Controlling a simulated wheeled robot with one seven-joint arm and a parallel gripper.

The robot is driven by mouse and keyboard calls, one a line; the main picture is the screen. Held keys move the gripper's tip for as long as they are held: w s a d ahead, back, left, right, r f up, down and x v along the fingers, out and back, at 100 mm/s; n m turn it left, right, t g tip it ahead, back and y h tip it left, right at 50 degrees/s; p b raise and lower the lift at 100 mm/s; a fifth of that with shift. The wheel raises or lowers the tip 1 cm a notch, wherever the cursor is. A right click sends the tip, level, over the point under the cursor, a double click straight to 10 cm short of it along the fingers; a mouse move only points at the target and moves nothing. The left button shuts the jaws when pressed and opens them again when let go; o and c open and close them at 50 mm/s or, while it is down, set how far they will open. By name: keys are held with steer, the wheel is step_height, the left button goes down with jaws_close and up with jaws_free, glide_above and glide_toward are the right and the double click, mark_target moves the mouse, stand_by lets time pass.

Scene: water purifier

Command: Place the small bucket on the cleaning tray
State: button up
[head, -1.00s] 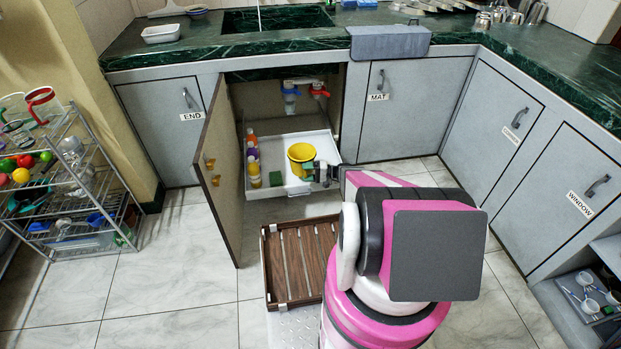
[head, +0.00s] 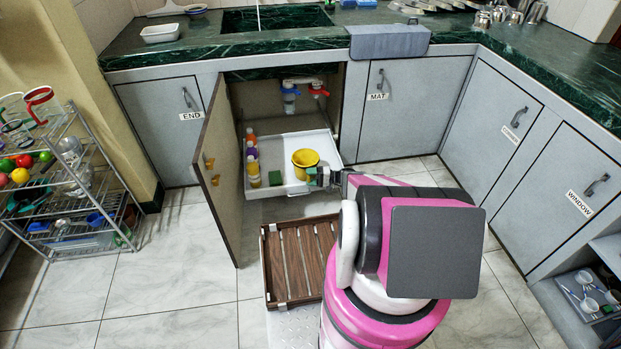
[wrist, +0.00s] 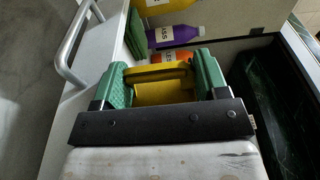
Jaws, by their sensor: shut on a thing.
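The small yellow bucket (head: 303,160) is over the front right part of a white pull-out tray (head: 291,148) under the sink; I cannot tell if it touches the tray floor. My gripper (head: 314,178) is at the bucket's near right side. In the wrist view, the green fingertips (wrist: 163,80) are on both sides of the yellow bucket (wrist: 165,92), shut on its rim or handle. Most of the bucket is hidden behind the gripper there. A brown slatted wooden tray (head: 285,258) lies on the floor in front of the cabinet.
Several bottles (head: 252,163) stand along the white tray's left side, with a green sponge (head: 275,178) near them. The open cabinet door (head: 220,180) stands left of the tray. A wire rack (head: 70,190) is at far left. Floor tiles left of the door are clear.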

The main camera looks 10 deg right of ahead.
steer(key=o, duration=0.7)
steer(key=shift+r, duration=0.15)
steer(key=s+d, duration=0.2)
steer(key=d, duration=0.9)
steer(key=s+a+r+n+g+h, duration=0.1)
steer(key=s+a+r+g+h, duration=0.1)
steer(key=s+a+r+h, duration=0.45)
steer(key=s+a+r+g+h, duration=0.2)
steer(key=s+a+r+g, duration=0.15)
steer(key=r, duration=0.55)
steer(key=s+r+t+h, duration=0.1)
steer(key=s+r+h, duration=0.2)
steer(key=r, duration=0.2)
steer(key=s+r+t+h, duration=0.1)
steer(key=s+r+h, duration=0.2)
steer(key=r, duration=0.2)
steer(key=s+a+r+t+h, duration=0.1)
steer(key=s+r+h, duration=0.2)
steer(key=r, duration=0.2)
steer(key=shift+s+n, duration=0.1)
steer(key=shift+n, duration=0.3)
